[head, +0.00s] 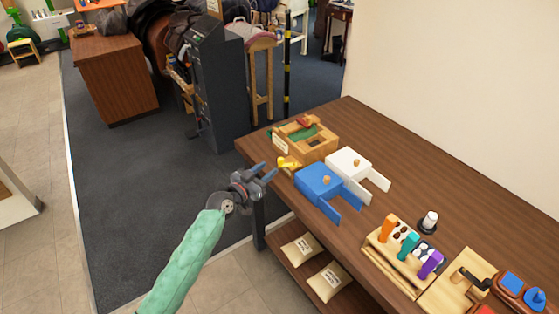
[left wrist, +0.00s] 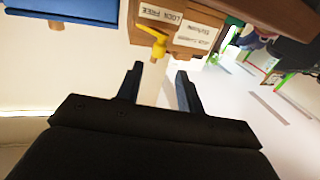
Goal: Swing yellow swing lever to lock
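The yellow swing lever (head: 288,163) sits on the near left side of a wooden box (head: 313,147) at the table's far left corner. In the left wrist view the lever (left wrist: 157,42) hangs beside the labels on the box (left wrist: 186,22), ahead of my fingers. One label (left wrist: 160,14) appears to read "LOCK FREE". My left gripper (head: 265,172) is open and empty, a short way from the lever and apart from it. It also shows in the left wrist view (left wrist: 157,78) with a clear gap between its fingers. My right gripper is not in view.
A blue box (head: 318,180) and a white box (head: 349,163), both with open doors, stand right of the wooden box. A rack of coloured-handled tools (head: 402,250) is nearer. The table (head: 440,180) has bare room behind them. Bags (head: 327,281) lie on the shelf below.

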